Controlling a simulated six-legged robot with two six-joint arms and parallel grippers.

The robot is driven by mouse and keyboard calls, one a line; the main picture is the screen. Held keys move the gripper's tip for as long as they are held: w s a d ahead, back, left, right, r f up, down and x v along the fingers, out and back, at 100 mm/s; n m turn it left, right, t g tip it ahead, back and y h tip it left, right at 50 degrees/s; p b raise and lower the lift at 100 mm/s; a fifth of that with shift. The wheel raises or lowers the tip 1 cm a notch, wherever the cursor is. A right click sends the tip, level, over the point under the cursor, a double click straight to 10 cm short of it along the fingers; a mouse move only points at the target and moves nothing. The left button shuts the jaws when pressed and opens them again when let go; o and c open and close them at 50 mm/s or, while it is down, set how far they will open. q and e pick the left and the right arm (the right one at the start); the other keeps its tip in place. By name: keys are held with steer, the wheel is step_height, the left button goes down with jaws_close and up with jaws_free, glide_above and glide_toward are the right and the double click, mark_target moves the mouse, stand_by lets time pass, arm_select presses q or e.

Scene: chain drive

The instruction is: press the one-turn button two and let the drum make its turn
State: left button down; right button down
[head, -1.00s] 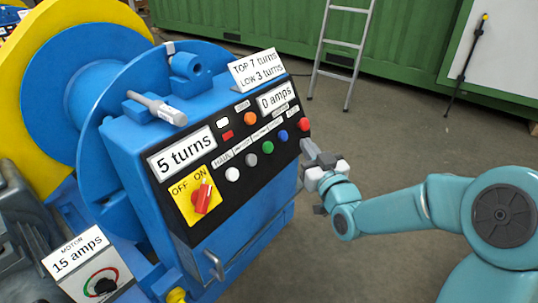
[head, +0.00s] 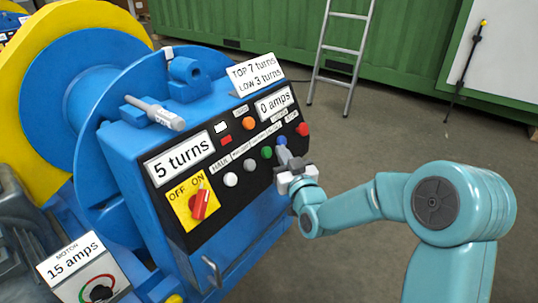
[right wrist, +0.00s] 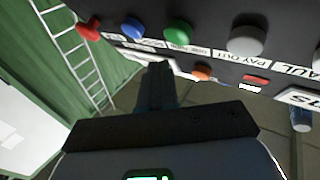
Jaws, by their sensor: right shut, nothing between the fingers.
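A blue control box carries a black panel (head: 262,190) with a row of round buttons. They are white (head: 231,180), grey (head: 249,165), green (head: 267,152), blue (head: 281,141) and red (head: 302,129). The small labels over the green and blue buttons are too small to read. In the right wrist view the fingers (right wrist: 157,75) point between the blue (right wrist: 132,28) and green (right wrist: 178,32) buttons; contact cannot be told. The drum (head: 75,95) stands behind the box. My left gripper is out of view.
The counter display (head: 181,160) reads 5 turns and the other display (head: 273,103) 0 amps. A sign (head: 256,75) reads TOP 7 turns, LOW 3 turns. The red switch (head: 200,204) sits on a yellow OFF/ON plate. A ladder (head: 340,50) leans on the green container.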

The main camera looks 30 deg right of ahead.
steer(key=shift+w+a+f, duration=0.2)
steer(key=shift+w+f, duration=0.1)
steer(key=shift+w, duration=0.15)
steer(key=shift+b, duration=0.3)
stand_by(1.5)
steer(key=shift+w+a+f+b, duration=0.15)
steer(key=shift+w+f+b, duration=0.05)
steer(key=shift+w+b, duration=0.2)
